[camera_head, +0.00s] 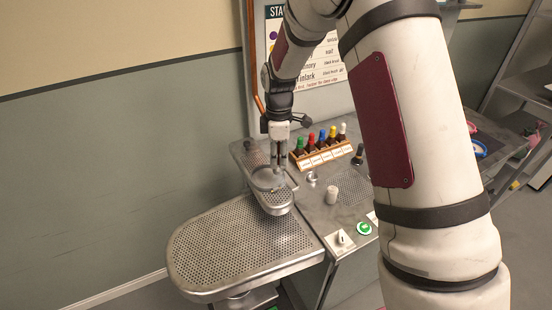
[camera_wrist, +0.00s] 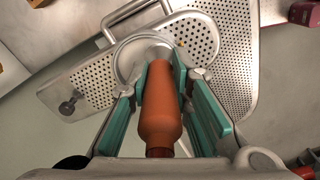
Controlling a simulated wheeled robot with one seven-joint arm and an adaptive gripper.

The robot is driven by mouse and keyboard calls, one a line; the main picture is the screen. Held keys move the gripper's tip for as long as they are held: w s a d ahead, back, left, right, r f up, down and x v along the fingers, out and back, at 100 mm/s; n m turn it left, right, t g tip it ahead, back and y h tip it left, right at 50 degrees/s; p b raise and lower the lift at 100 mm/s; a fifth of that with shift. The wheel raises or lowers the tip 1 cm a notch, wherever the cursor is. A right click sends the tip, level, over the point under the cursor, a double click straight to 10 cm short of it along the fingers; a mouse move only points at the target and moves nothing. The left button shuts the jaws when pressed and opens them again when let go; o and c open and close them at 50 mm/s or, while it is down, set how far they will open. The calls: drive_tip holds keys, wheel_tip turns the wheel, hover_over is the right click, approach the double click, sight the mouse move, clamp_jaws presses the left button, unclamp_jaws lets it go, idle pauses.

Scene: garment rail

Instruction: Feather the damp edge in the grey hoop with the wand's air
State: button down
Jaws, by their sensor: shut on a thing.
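My gripper (camera_head: 279,160) points down above the small perforated arm of the pressing table (camera_head: 278,208). In the wrist view its teal fingers (camera_wrist: 163,82) are shut on an orange-brown cylindrical handle, which I take to be the wand (camera_wrist: 160,118). The grey hoop (camera_wrist: 128,62) lies just beyond the wand's far end, over the perforated metal; the wand's tip overlaps its right part in this view. In the head view the hoop (camera_head: 266,182) is on the small arm, right below my fingers. I cannot make out a damp edge or any air, nor whether the wand touches the hoop.
A rack of bottles with coloured caps (camera_head: 322,152) stands right of my gripper. The large perforated board (camera_head: 235,245) in front is bare. A wall is at left.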

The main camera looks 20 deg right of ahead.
drive_tip(key=shift+w+d+b, duration=0.3)
drive_tip(key=shift+w+d, duration=0.15)
drive_tip(key=shift+w, duration=0.05)
drive_tip(key=shift+w, duration=0.1)
drive_tip(key=shift+w+d+b, duration=0.15)
drive_tip(key=shift+w+b, duration=0.7)
drive_tip(key=shift+w, duration=0.3)
drive_tip(key=shift+r, duration=0.15)
wheel_tip(320, 180, up, 7)
drive_tip(key=shift+p, duration=0.3)
drive_tip(key=shift+s, duration=0.1)
